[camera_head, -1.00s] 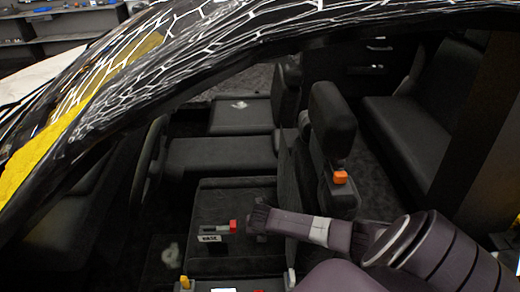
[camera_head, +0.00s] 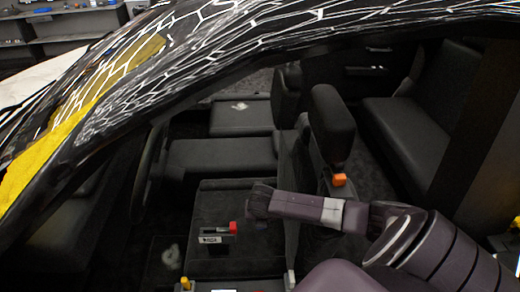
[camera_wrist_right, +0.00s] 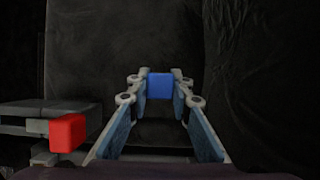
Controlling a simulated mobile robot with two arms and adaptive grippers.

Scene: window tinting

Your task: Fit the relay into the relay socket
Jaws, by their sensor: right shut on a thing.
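My right gripper (camera_head: 262,203) comes in from the right above the dark seat or console surface. In the right wrist view, the gripper (camera_wrist_right: 160,88) is shut on a small blue block (camera_wrist_right: 160,86), apparently the relay, between its fingertips. The head view does not show the block clearly. A grey box (camera_wrist_right: 40,117) stands left of the fingers in the wrist view, with a red block (camera_wrist_right: 68,133) at its near end. In the head view, the labelled box (camera_head: 212,239) and its red end (camera_head: 232,227) sit lower left of the gripper. I cannot tell which part is the socket. My left gripper is not in view.
The patterned windshield and frame (camera_head: 200,75) cross the upper left. The dark surface (camera_head: 220,200) around the labelled box is mostly clear.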

